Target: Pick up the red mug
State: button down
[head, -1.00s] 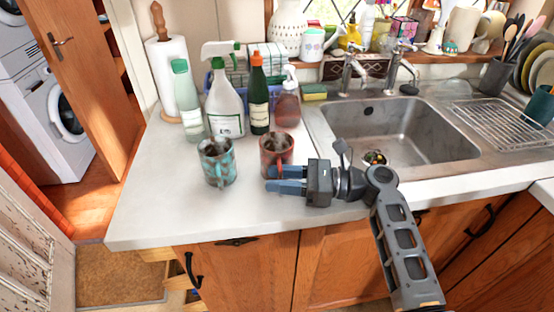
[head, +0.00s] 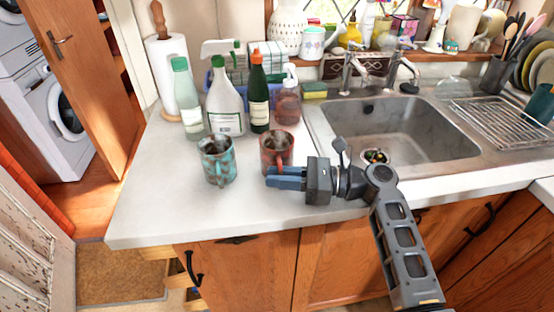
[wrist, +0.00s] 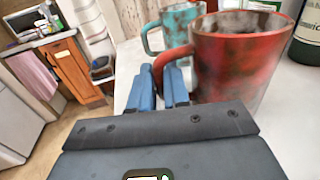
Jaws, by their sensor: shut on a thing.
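The red mug (head: 277,150) stands upright on the white counter, with mottled dark marks and a dark inside. In the wrist view the red mug (wrist: 238,65) is close, its handle curving down between my fingertips. My gripper (head: 270,177) reaches in from the right, at the mug's near side. Its blue fingers (wrist: 163,84) are shut on the mug's handle. The mug's base appears to rest on the counter. The exact contact is partly hidden by the fingers.
A teal mug (head: 217,160) stands just left of the red one. Behind are a spray bottle (head: 225,105), a green bottle (head: 258,98) and a soap dispenser (head: 287,105). The sink (head: 400,130) is to the right. The counter's front left (head: 150,215) is clear.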

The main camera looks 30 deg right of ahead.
aim_at(281, 167)
jog(key=shift+r, duration=0.2)
jog(key=shift+r, duration=0.7)
notch_tip(281, 167, up, 2)
jog(key=shift+r, duration=0.25)
jog(key=s+d+r, duration=0.6)
jog(key=s+d, duration=0.1)
jog(key=s, duration=0.1)
jog(key=shift+s+d+r+b, duration=0.3)
jog(key=shift+s+d+r, duration=0.05)
dwell(2.9)
